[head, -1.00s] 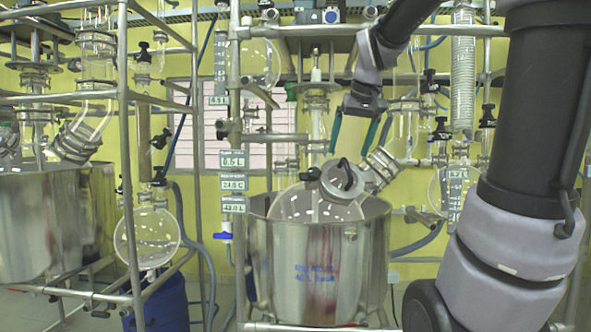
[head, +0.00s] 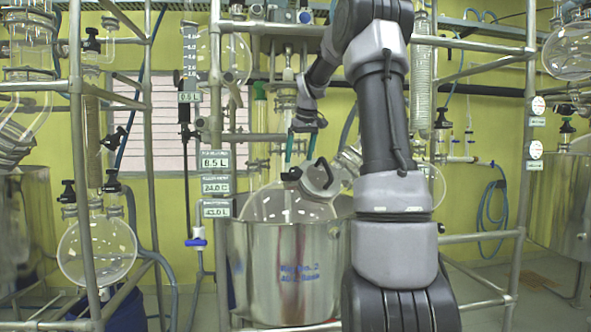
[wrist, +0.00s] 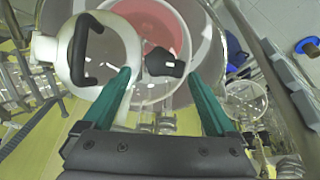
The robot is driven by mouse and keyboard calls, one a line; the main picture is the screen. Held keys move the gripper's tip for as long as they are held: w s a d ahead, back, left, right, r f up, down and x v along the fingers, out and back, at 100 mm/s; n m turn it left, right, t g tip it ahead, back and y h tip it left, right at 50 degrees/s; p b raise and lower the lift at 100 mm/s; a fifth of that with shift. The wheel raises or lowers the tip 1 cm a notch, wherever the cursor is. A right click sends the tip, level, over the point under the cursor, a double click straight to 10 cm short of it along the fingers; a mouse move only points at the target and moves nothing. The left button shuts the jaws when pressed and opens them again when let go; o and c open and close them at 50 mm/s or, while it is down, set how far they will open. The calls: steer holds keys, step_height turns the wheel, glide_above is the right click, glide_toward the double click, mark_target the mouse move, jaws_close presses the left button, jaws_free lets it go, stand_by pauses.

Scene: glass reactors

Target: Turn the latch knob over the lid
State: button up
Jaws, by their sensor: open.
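The lid (head: 322,182) is a round disc with a black arched handle on the glass reactor vessel (head: 275,205). The black latch knob (head: 291,173) sits at the lid's left edge in the head view. In the wrist view the knob (wrist: 165,62) is right of the lid (wrist: 112,52) and its handle (wrist: 82,48). My gripper (head: 301,153) has green fingers, open and empty, just above the knob in the head view. In the wrist view the knob lies between and slightly beyond the fingertips (wrist: 159,75); I see no clear contact.
The vessel sits in a metal bath (head: 290,270). A metal pipe frame (head: 216,110) with labels stands left of it, and a glass flask (head: 96,250) hangs further left. A coiled blue hose (head: 492,205) hangs on the right wall.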

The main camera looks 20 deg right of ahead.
mark_target(297, 170)
steer(key=x, duration=0.5)
steer(key=shift+f, duration=0.15)
steer(key=c, duration=1.4)
